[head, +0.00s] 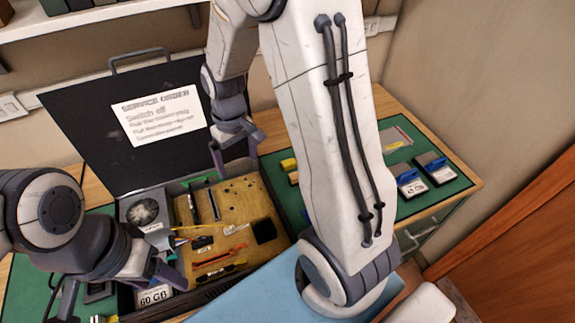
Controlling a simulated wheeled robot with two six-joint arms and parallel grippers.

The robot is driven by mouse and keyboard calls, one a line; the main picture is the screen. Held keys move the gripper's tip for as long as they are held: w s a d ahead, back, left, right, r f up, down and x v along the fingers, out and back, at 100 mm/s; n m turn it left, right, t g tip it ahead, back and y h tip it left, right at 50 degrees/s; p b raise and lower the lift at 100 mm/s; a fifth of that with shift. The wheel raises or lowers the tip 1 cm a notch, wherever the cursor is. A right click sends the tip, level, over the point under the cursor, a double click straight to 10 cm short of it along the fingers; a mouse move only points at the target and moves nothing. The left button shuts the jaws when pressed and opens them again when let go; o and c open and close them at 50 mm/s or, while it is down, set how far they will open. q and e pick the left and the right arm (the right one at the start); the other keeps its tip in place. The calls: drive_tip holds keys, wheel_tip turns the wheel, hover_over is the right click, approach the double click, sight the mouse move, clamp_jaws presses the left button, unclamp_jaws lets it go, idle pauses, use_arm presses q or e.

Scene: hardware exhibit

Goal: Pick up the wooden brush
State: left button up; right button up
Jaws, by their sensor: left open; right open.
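I cannot pick out the wooden brush for certain. A small yellow and brown item (289,165) lies on the green mat, partly hidden behind my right arm, and I cannot tell what it is. My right gripper (235,160) is open and empty, pointing down above the back part of the open case, its fingers apart. My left gripper (172,262) is open at the case's front left, close to some thin coloured wires. I see nothing held in it.
The open black case (75,122) has a raised lid with a notice (160,115). Its tan foam (225,210) holds several small tools, including an orange one (220,257). Blue-handled boxes (411,180) stand on the green mat (440,198) at right. My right arm hides the middle.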

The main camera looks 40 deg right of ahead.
drive_tip(key=d+f+m, duration=0.1)
drive_tip(key=d+f, duration=0.4)
drive_tip(key=d, duration=0.1)
drive_tip(key=d+f+m, duration=0.1)
drive_tip(key=d+f, duration=0.4)
drive_tip(key=d, duration=0.2)
drive_tip(key=d+f+m+p, duration=0.1)
drive_tip(key=d+f+m, duration=0.1)
drive_tip(key=d+f, duration=0.4)
drive_tip(key=shift+w+d+f, duration=0.1)
drive_tip(key=shift+w+d, duration=0.1)
drive_tip(key=shift+d, duration=0.25)
drive_tip(key=shift+f, duration=0.3)
drive_tip(key=shift+w+a+f+p, duration=0.1)
drive_tip(key=shift+f+p, duration=0.35)
wheel_tip(320, 180, down, 3)
drive_tip(key=shift+w+a+f+p, duration=0.1)
drive_tip(key=shift+w+a+p, duration=0.05)
drive_tip(key=shift+p, duration=0.65)
drive_tip(key=shift+f, duration=0.65)
drive_tip(key=c, duration=1.4)
